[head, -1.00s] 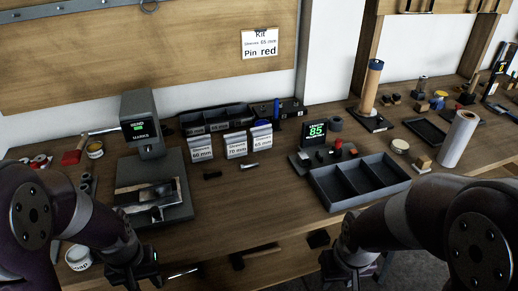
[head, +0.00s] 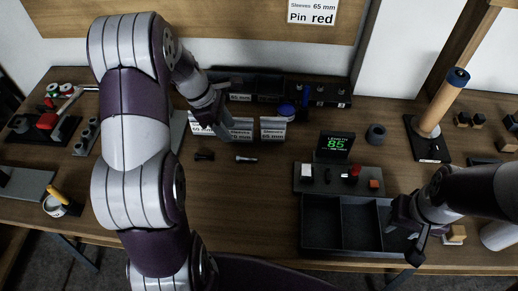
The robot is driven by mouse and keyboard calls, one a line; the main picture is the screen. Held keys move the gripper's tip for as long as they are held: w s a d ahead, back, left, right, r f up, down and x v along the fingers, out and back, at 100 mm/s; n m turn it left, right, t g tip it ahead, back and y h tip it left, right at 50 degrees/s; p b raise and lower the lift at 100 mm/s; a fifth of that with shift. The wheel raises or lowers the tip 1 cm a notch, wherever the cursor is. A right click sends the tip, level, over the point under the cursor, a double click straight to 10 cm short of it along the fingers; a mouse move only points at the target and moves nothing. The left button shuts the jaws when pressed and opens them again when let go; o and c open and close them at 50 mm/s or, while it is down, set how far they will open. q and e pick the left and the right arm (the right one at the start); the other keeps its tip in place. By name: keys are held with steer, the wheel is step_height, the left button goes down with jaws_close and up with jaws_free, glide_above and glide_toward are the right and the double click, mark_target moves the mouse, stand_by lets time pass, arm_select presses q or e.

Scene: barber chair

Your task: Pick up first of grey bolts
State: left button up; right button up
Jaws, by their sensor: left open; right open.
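A small grey bolt (head: 246,159) lies on the wooden bench, just in front of the white label cards. A dark bolt (head: 204,156) lies to its left. My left gripper (head: 224,128) is open over the label cards, behind and a little left of the grey bolt and apart from it. My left arm hides part of the bench and bins. My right gripper (head: 416,248) is open at the right end of the divided tray (head: 341,228), and nothing shows between its fingers.
Dark bins (head: 255,85) stand at the back behind the label cards (head: 273,128). A display reading 85 (head: 335,145) stands behind a plate with small parts (head: 340,179). A blue-capped roller (head: 438,105) stands on the right. The bench between grey bolt and tray is clear.

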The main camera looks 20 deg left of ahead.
mark_target(247, 158)
arm_select(q)
steer(key=x, duration=1.1)
steer(key=shift+s+f, duration=0.3)
steer(key=shift+f, duration=0.05)
steer(key=shift+w+d+f, duration=0.2)
steer(key=shift+d+f, duration=0.05)
steer(key=shift+f, duration=0.1)
jaws_close()
